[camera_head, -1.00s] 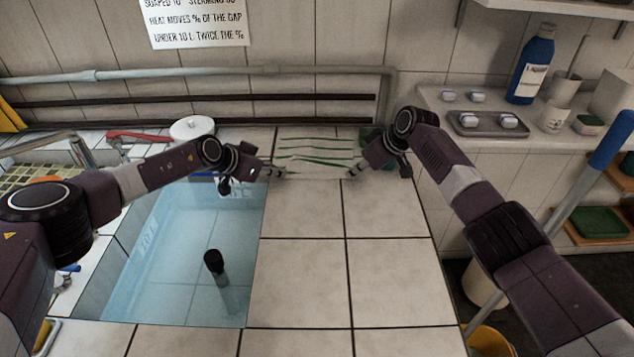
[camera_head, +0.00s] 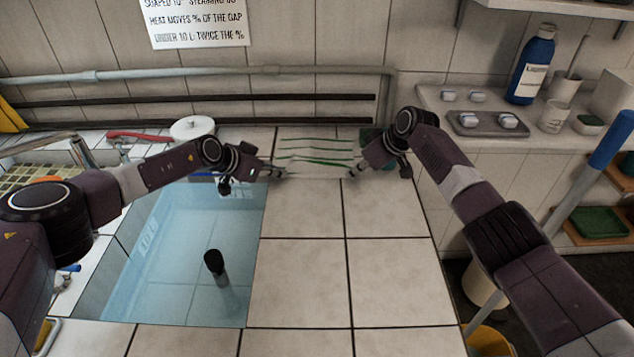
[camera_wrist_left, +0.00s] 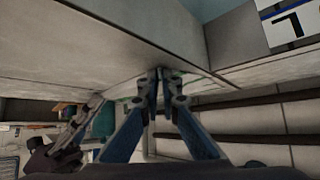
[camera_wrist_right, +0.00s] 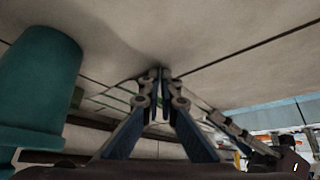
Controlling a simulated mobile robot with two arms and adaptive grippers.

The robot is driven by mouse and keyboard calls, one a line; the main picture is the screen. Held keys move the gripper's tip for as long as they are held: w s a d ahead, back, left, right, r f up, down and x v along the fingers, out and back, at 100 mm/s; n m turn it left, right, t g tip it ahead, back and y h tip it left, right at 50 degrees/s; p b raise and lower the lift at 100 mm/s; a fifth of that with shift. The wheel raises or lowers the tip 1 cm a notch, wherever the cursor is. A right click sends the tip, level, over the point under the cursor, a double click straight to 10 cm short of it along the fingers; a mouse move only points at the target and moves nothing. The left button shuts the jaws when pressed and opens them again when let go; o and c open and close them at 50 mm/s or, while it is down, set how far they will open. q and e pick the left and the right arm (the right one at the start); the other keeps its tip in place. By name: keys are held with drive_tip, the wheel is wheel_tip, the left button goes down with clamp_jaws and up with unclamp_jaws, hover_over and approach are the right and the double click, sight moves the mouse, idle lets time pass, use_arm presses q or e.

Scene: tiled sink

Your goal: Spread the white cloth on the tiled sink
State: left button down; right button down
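The white cloth (camera_head: 315,150) with green stripes lies at the back of the tiled counter, between my two grippers. Its front stripe sags unevenly. Its white blends with the tiles, so its edges are hard to see. My left gripper (camera_head: 280,172) is at its left front side and my right gripper (camera_head: 354,173) at its right front side. In the left wrist view the fingers (camera_wrist_left: 159,73) are closed together at the tips, as are those in the right wrist view (camera_wrist_right: 159,76). Both appear pinched on the cloth edge, low over the tiles.
A water-filled basin (camera_head: 170,270) with a dark-topped object (camera_head: 214,262) is left of the clear tiles (camera_head: 300,280). A white round lid (camera_head: 192,128) and red-handled tool (camera_head: 138,136) stand behind it. A teal container (camera_wrist_right: 40,85) is close to my right gripper. Pipes (camera_head: 230,98) run along the wall.

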use_arm(q)
drive_tip(key=shift+s+f, duration=0.1)
drive_tip(key=shift+f, duration=0.05)
idle(0.6)
